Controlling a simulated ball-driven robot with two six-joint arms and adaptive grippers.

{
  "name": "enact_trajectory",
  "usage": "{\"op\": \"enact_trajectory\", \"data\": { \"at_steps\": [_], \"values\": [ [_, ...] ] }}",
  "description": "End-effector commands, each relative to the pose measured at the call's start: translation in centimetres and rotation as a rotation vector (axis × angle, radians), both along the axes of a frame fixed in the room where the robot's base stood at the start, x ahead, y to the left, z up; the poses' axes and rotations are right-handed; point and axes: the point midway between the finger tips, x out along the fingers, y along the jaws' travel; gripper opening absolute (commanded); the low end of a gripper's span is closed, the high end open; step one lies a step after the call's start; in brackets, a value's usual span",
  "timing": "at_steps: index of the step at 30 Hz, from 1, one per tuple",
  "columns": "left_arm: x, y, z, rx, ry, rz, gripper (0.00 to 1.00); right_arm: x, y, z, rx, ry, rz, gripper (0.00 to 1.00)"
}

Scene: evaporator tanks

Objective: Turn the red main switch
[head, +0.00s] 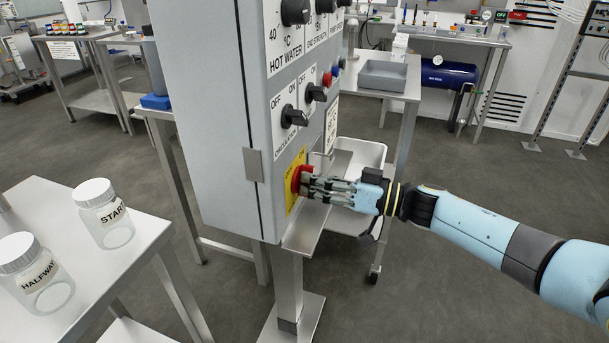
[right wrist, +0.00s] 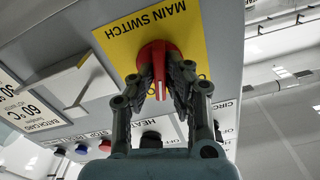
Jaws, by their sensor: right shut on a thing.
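The red main switch (head: 296,180) sits on a yellow plate (head: 292,205) low on the front of the grey control cabinet (head: 215,110). My right gripper (head: 307,184) reaches it from the right. In the right wrist view the gripper (right wrist: 160,90) has its fingers on both sides of the red knob (right wrist: 156,54) and is shut on it. The yellow plate reads MAIN SWITCH and appears upside down there. The fingers hide part of the knob. My left gripper is not in view.
Black rotary knobs (head: 293,117) sit above the switch on the cabinet. Jars labelled START (head: 104,214) and HALFWAY (head: 33,275) stand on a metal table (head: 117,268) at left. Open floor lies at right.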

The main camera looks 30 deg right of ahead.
Motion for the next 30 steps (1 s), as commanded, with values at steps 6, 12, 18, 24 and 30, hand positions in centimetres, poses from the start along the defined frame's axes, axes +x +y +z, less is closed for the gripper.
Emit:
{"op": "enact_trajectory", "data": {
  "at_steps": [6, 12, 18, 24, 30],
  "values": [
    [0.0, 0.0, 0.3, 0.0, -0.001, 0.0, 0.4, 0.0, 0.0, 0.0, 0.015, 0.014, 0.0, 0.0],
    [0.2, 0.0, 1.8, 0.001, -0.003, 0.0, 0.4, 0.0, 0.0, 0.2, 0.115, 0.1, -0.001, 0.0],
    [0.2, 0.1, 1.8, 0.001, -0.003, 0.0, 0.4, -0.1, 0.0, -0.1, 0.137, 0.118, 0.001, 0.0],
    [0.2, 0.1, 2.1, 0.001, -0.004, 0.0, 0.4, -0.1, 0.0, 0.0, 0.156, 0.134, 0.0, 0.0],
    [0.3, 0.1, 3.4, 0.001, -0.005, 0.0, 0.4, -0.1, 0.0, 0.1, 0.26, 0.223, 0.0, 0.0]
  ]
}}
